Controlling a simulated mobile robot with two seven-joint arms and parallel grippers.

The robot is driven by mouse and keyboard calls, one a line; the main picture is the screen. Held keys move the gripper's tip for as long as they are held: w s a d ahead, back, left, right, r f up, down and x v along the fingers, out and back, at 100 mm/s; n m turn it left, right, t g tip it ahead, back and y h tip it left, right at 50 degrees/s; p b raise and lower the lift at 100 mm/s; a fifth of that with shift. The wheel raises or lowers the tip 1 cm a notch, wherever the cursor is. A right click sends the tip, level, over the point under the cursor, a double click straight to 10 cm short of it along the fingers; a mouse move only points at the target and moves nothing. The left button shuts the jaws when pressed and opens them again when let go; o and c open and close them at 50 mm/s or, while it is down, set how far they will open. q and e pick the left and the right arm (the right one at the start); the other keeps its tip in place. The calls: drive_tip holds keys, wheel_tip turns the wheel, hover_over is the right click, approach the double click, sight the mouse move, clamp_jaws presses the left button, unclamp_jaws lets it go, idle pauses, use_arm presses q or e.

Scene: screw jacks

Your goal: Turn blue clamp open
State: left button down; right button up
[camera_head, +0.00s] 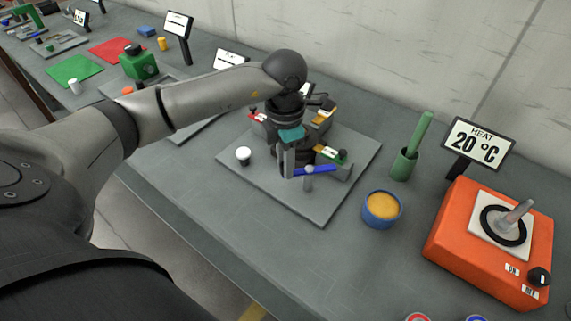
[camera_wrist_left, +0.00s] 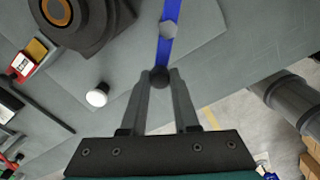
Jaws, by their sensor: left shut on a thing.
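The blue clamp (camera_head: 318,170) is a flat blue bar on a grey post, near the front right part of a grey base plate (camera_head: 318,208). In the left wrist view the blue clamp (camera_wrist_left: 169,48) runs up from my fingertips, with a grey hex head on it and a dark ball knob at its near end. My left gripper (camera_head: 294,173) points down over the plate. In the wrist view its fingertips (camera_wrist_left: 159,78) are closed around the dark knob. My gripper and wrist hide part of the fixture behind.
Red, yellow and green-tagged clamps (camera_head: 330,152) stand close behind my gripper. A white knob (camera_head: 243,154) is on the plate's left. A blue cup (camera_head: 382,209), green holder (camera_head: 403,164) and orange heater (camera_head: 490,245) stand right.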

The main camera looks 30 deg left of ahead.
use_arm(q)
drive_tip(key=shift+w+a, duration=0.1)
drive_tip(key=c, duration=0.7)
unclamp_jaws()
drive_tip(key=shift+o, duration=0.2)
wheel_tip(320, 180, up, 15)
drive_tip(key=shift+r+p, duration=0.15)
drive_tip(key=shift+p, duration=0.3)
